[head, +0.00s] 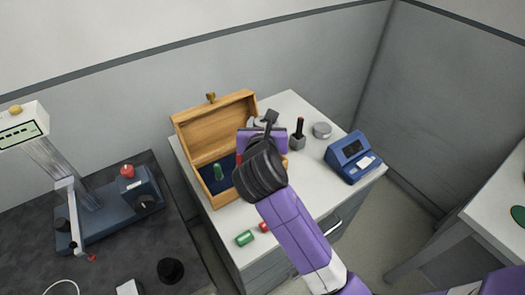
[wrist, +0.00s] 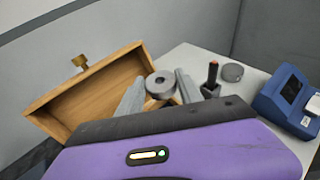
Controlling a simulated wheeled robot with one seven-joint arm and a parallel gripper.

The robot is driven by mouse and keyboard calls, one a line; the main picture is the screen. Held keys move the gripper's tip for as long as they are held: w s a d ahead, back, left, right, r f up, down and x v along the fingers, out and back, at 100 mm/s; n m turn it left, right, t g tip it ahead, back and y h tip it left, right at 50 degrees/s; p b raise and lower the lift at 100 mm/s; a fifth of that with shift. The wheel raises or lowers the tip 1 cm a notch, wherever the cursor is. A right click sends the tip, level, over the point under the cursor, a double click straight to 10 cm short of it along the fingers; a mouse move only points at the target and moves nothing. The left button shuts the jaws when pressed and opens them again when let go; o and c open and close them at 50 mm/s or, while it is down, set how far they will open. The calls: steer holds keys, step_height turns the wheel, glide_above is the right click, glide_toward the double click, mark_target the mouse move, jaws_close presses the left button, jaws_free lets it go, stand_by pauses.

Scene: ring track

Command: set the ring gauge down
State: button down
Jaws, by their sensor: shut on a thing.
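The ring gauge (wrist: 160,84) is a grey, thick ring with a dark central hole. In the wrist view it sits between the two grey fingers of my gripper (wrist: 159,88), which is shut on it. In the head view my gripper (head: 262,121) is over the right part of the open wooden box (head: 219,126), whose lid also shows in the wrist view (wrist: 88,92). The ring gauge appears raised in the fingers. The wrist hides much of the area below, so I cannot tell its height above the surface.
A grey disc (head: 322,130), a black-handled tool in a grey block (head: 298,138) and a blue device (head: 352,157) stand right on the white table (head: 290,102). A green cylinder (head: 245,238) and red piece (head: 264,227) lie at the front. A measuring stand (head: 108,208) is left.

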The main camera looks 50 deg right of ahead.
step_height(320, 180, down, 10)
steer(key=shift+f+b, duration=0.15)
steer(key=shift+b, duration=0.3)
steer(key=shift+f, duration=0.15)
steer(key=shift+f, duration=0.35)
steer(key=shift+f, duration=0.1)
steer(key=c, duration=1.1)
jaws_free()
steer(key=shift+o, duration=0.2)
